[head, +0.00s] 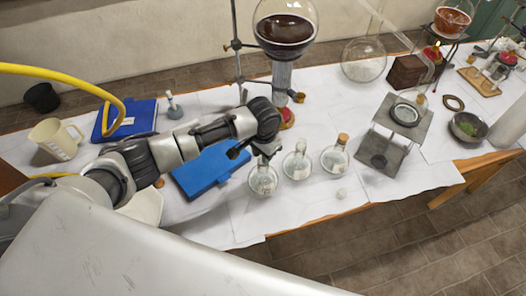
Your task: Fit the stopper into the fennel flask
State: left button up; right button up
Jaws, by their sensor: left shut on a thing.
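Three small clear round flasks with labels stand in a row on the white-covered table: the left flask (263,181), the middle flask (297,165) and the right flask (335,160). The right flask has a brown cork (343,139) in its mouth. The labels are too small to read, so I cannot tell which is the fennel flask. A small pale piece (341,194), perhaps a stopper, lies in front of the right flask. My left gripper (264,154) is shut at the top of the left flask. What it grips, a stopper or the neck, is hidden. My right gripper is out of view.
A blue case (209,170) lies left of the flasks. A large flask of dark liquid (285,28) on a stand rises behind them. A metal stand (390,165) is to the right. The table's front edge is close to the flasks. A mug (55,140) stands far left.

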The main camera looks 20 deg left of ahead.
pick_arm(q)
jog(key=o, duration=1.3)
notch_tip(320, 180, up, 5)
jog(key=p, duration=0.5)
jog(key=shift+p, duration=0.3)
jog(key=shift+r+p, duration=0.5)
jog(key=shift+r, duration=0.5)
